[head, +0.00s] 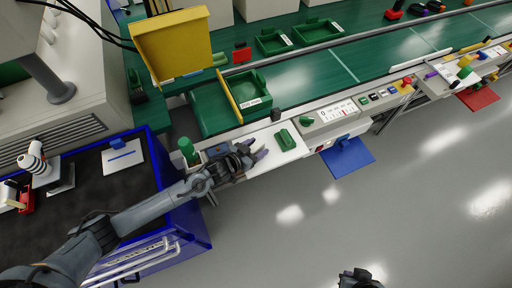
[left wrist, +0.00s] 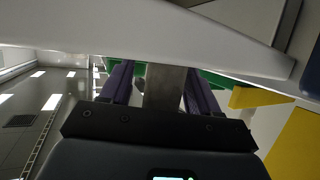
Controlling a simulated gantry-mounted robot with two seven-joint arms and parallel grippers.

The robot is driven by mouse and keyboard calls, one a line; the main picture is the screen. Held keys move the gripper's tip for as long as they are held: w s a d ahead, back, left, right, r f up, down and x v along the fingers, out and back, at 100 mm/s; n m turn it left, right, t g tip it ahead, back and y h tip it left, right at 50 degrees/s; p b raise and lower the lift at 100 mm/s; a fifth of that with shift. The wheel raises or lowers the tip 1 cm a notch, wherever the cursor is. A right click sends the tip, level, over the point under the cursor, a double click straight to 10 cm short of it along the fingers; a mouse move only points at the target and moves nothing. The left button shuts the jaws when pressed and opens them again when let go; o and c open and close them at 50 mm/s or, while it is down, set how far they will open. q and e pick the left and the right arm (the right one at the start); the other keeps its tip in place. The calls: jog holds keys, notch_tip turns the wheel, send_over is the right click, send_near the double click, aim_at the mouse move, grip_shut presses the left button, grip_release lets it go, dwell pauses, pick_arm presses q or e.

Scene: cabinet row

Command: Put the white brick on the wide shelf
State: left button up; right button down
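I cannot pick out a white brick for sure in either view. No surface is clearly the wide shelf; a long white ledge (head: 285,143) runs along the front of the green conveyor. My left gripper (head: 258,154) is at this ledge's left part, left of a small green block (head: 285,138). Its two purple fingers stand apart in the left wrist view (left wrist: 160,88), with a grey strip showing between them; I cannot tell whether that strip is background. A broad pale surface (left wrist: 200,40) crosses close beyond the fingertips. My right gripper (head: 360,279) is dark and partly cut off at the bottom edge.
A green bin (head: 208,112) and a raised yellow panel (head: 172,45) stand behind my left gripper. A blue-edged cart (head: 190,229) with a dark top is at left. A blue flap (head: 347,157) and red flap (head: 479,97) jut forward. The grey floor (head: 400,200) is clear.

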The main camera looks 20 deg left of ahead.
pick_arm(q)
jog(key=shift+r, duration=0.15)
jog(key=shift+s+a+r+p, duration=0.2)
jog(key=shift+s+r+p, duration=0.1)
jog(key=shift+s, duration=0.2)
jog(key=s+a+r+g+y, duration=0.1)
jog(key=s+r+g, duration=0.1)
jog(key=s, duration=0.8)
jog(key=s+a+r+n+g+y+p, duration=0.1)
jog(key=s+r+g+y, duration=0.1)
jog(key=s, duration=0.8)
jog(key=s+a+r+n+g+y+p, duration=0.1)
jog(key=s+r+g, duration=0.3)
jog(key=s, duration=0.5)
jog(key=shift+s+a+r+g+y, duration=0.25)
jog(key=shift+s+a+g+y, duration=0.15)
jog(key=shift+a+g, duration=0.15)
jog(key=shift+r, duration=0.1)
